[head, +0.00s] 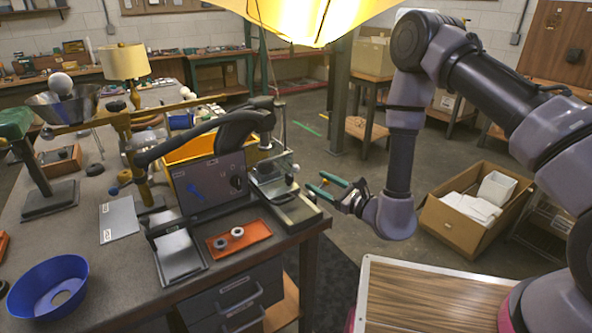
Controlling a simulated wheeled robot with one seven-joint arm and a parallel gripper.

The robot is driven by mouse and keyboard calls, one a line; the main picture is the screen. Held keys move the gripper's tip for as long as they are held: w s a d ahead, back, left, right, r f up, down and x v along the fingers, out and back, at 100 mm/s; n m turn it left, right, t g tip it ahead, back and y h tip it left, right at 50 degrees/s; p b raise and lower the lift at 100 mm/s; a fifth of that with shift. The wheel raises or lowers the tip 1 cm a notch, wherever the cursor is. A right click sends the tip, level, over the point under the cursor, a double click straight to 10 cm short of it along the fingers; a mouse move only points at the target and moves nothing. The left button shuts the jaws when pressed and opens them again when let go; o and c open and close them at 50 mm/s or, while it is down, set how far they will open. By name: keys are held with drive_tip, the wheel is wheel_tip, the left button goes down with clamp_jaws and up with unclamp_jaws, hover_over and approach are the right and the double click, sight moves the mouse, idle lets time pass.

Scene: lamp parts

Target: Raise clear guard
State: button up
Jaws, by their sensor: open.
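A dark curved arm (215,130) arches above the panel. A yellow bin (190,150) is behind it. An orange tray (238,241) with grey rings and a grey tray (179,257) lie in front. A blue bowl (48,287) is at left. A yellow shade hangs above.

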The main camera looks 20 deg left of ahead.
sight(296, 169)
drive_tip(key=x, duration=1)
clamp_jaws()
idle(1.2)
